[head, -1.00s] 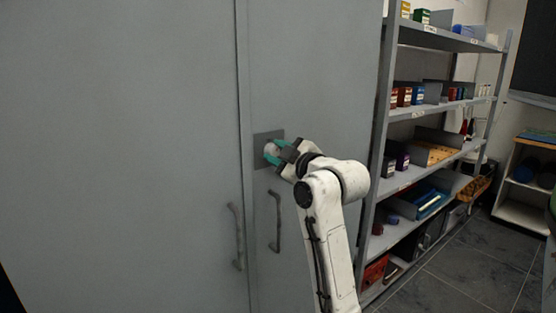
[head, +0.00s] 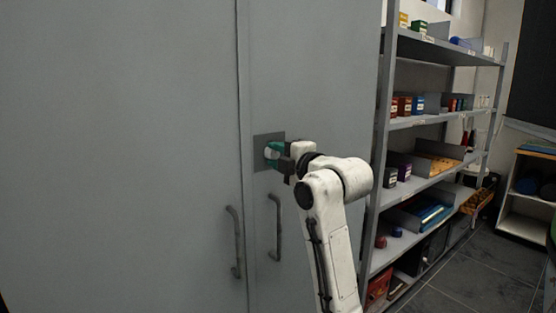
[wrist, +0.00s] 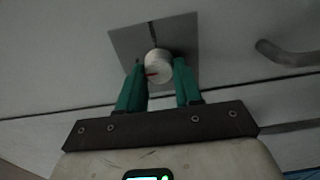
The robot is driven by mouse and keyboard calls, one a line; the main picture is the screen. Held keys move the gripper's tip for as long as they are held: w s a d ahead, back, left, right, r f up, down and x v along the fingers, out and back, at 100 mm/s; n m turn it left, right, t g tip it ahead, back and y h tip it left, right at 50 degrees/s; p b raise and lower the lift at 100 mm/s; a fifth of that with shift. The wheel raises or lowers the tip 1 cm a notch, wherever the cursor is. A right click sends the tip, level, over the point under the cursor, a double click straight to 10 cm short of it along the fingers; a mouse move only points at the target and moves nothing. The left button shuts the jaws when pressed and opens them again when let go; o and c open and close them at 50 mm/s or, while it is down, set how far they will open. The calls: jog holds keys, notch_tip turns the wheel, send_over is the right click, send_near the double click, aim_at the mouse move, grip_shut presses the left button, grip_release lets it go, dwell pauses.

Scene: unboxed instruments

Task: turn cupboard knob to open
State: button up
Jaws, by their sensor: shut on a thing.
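The grey cupboard (head: 120,130) has two closed doors with a vertical seam between them. A pale round knob (wrist: 158,66) with a red mark sits on a dark square plate (wrist: 125,42) on the right-hand door. The plate also shows in the head view (head: 262,140). My gripper (head: 272,152) reaches the knob from the right in the head view. Its green fingers (wrist: 160,80) are shut on the knob, one on each side. In the head view the fingers hide part of the knob.
Two vertical bar handles, left (head: 235,242) and right (head: 275,228), sit below the plate on either side of the seam. An open metal shelf (head: 440,122) with boxes and trays stands to the right. Bare floor (head: 490,270) lies at the lower right.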

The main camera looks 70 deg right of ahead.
dwell(0.3)
jog(key=o, duration=1)
jog(key=shift+o, duration=0.2)
jog(key=b+v, duration=0.2)
jog(key=v, duration=0.6)
jog(key=shift+f, duration=0.3)
jog(key=b, duration=0.5)
jog(key=shift+s, duration=0.4)
